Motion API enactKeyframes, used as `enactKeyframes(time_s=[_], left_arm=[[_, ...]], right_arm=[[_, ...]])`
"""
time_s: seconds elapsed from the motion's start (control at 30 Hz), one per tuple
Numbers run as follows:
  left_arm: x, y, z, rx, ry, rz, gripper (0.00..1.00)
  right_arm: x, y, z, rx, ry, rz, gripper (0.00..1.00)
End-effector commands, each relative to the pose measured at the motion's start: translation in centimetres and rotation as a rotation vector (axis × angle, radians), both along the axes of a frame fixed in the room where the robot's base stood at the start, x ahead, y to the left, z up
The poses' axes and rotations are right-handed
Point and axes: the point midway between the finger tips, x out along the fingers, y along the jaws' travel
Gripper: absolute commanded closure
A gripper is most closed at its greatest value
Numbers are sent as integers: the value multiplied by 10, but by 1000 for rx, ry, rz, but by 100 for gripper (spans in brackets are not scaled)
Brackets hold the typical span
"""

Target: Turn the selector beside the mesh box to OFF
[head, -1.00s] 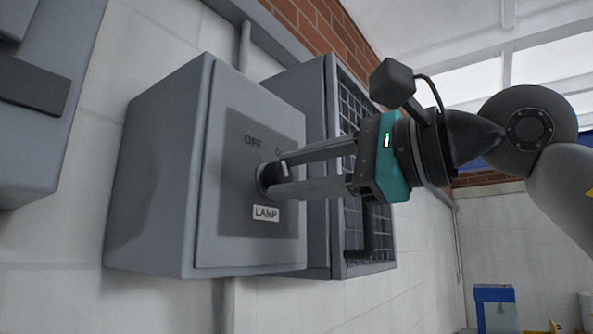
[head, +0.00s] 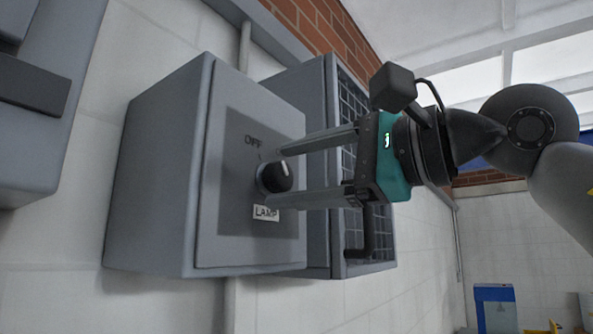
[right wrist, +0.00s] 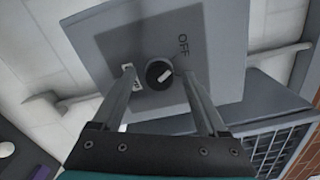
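The selector (head: 274,178) is a round black knob with a white pointer mark on the front of a grey box (head: 155,180). A LAMP label (head: 266,213) is below it and the word OFF (head: 254,141) is up and left. A second label up and right is hidden by a finger. In the right wrist view the pointer on the knob (right wrist: 160,75) points roughly upward on the panel; I cannot tell its exact setting. My right gripper (head: 275,178) is open, its fingers on either side of the knob with gaps. My left gripper is out of view.
The mesh box (head: 363,175), with a wire grid and a handle, is just behind and right of the selector box, close to my right fingers. Another grey cabinet (head: 45,120) is at the left edge. A blue object (head: 494,308) stands low at the right.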

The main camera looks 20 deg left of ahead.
Motion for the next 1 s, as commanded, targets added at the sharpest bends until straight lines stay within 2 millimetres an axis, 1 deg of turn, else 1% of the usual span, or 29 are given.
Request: enactKeyframes(time_s=[0.23, 0.37, 0.47, 0.8, 0.9, 1.0], left_arm=[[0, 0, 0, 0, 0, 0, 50], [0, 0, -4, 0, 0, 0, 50], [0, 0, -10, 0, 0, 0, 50], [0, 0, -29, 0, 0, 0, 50], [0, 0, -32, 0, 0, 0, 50], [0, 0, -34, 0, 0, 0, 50]], right_arm=[[0, -1, -1, -1, 2, -1, 24], [-2, -11, -2, 1, 2, -3, 24], [-8, -27, -2, 2, 0, -5, 24], [-36, -103, -2, 1, 0, -5, 24], [-43, -120, -2, 1, 0, -3, 24], [-47, -132, -1, 1, 1, -2, 24]])
